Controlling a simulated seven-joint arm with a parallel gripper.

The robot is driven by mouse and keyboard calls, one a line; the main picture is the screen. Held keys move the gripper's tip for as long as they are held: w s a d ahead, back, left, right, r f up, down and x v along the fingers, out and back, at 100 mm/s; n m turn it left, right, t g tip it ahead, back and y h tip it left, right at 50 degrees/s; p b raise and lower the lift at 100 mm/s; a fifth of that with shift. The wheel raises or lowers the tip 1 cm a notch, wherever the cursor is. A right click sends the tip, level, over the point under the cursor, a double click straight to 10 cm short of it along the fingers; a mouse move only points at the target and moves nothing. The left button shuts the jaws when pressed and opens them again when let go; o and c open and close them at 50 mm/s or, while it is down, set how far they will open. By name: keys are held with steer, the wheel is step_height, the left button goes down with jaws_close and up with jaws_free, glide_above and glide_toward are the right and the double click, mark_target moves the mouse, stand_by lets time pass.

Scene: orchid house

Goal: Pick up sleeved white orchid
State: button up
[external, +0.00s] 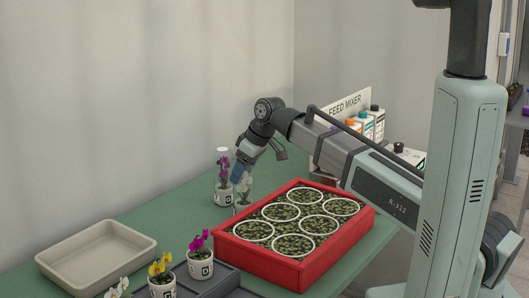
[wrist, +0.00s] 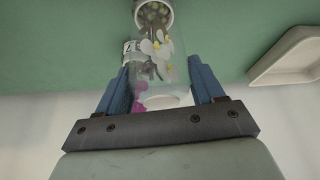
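The sleeved white orchid (external: 243,188) stands on the green table beside the red tray, in a clear sleeve. In the wrist view its white and yellow flowers (wrist: 157,52) show through the sleeve, with its pot at the top edge. My gripper (external: 240,172) is at the upper part of this sleeve. In the wrist view my gripper (wrist: 159,66) has its two blue fingers apart, one on each side of the sleeve. I see no clear squeeze on the sleeve. A sleeved magenta orchid (external: 223,180) stands just to the left, and its flowers (wrist: 140,102) partly show behind the sleeve.
A red tray (external: 258,262) with several white-ringed round openings lies to the right. An empty beige tray (external: 60,268) is at the left. Unsleeved potted orchids (external: 200,264) stand at the front in a dark tray. Bottles (external: 366,124) stand near the feed mixer sign. Green table (external: 160,222) is clear in between.

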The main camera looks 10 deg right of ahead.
steer(key=c, duration=1)
steer(key=shift+r, duration=0.1)
